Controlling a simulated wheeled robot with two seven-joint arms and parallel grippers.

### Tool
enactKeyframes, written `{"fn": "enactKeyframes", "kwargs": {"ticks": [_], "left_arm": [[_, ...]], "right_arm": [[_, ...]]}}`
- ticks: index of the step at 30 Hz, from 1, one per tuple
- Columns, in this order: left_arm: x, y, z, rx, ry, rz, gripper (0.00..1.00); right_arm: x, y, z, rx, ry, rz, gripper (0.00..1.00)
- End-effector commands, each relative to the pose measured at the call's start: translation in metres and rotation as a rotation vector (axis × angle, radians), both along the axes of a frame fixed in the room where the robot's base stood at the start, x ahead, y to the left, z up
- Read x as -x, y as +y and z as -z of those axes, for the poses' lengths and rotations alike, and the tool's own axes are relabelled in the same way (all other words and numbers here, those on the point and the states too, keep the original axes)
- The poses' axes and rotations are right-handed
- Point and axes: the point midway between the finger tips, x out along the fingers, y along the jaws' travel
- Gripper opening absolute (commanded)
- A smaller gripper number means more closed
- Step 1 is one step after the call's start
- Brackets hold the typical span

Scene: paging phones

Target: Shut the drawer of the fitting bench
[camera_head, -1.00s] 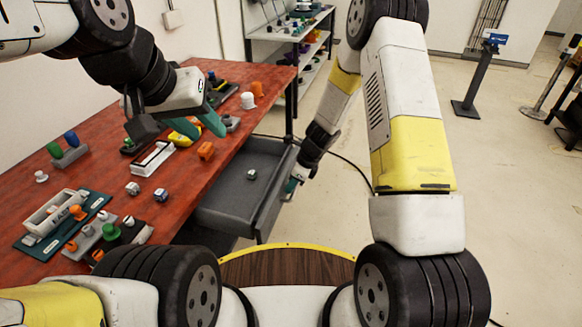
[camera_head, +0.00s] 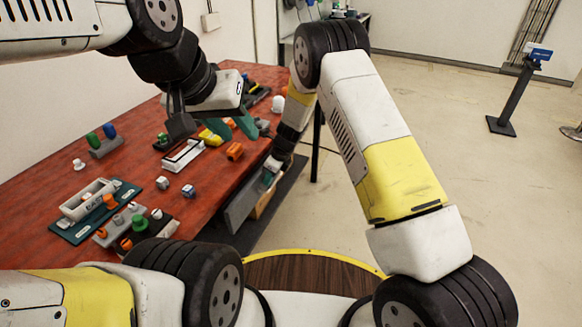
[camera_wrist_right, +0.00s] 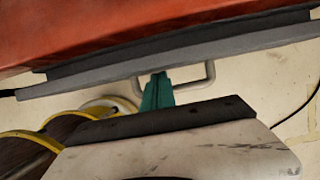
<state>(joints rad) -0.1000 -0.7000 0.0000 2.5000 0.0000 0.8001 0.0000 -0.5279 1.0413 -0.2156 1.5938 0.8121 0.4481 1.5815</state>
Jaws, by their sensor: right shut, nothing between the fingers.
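The fitting bench (camera_head: 60,210) has a red top and stands at the left in the head view. My left gripper (camera_head: 234,128) is open and empty above the bench top.
Knobs, blocks and trays, including a dark teal tray (camera_head: 75,230), lie on the bench. A post with a blue head (camera_head: 515,100) stands at the far right. A round wooden top with a yellow rim (camera_head: 315,272) is at the front.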

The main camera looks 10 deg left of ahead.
Motion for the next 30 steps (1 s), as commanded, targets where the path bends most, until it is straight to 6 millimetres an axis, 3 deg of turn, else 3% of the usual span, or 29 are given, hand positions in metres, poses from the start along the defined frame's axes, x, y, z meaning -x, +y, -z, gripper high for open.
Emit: {"fn": "enactKeyframes", "kwargs": {"ticks": [3, 10, 25, 30], "left_arm": [[0.0, 0.0, 0.0, 0.0, 0.0, 0.0, 0.36], [0.0, 0.0, 0.0, 0.0, 0.0, 0.0, 0.36], [0.0, 0.0, 0.0, 0.0, 0.0, 0.0, 0.36], [0.0, 0.0, 0.0, 0.0, 0.0, 0.0, 0.36]], "right_arm": [[-0.006, 0.02, 0.0, 0.001, -0.002, -0.003, 0.0], [-0.013, 0.041, 0.0, 0.0, 0.0, -0.001, 0.0], [-0.015, 0.052, -0.002, -0.008, -0.004, -0.001, 0.0], [-0.017, 0.047, -0.011, -0.011, -0.006, -0.001, 0.0]]}}
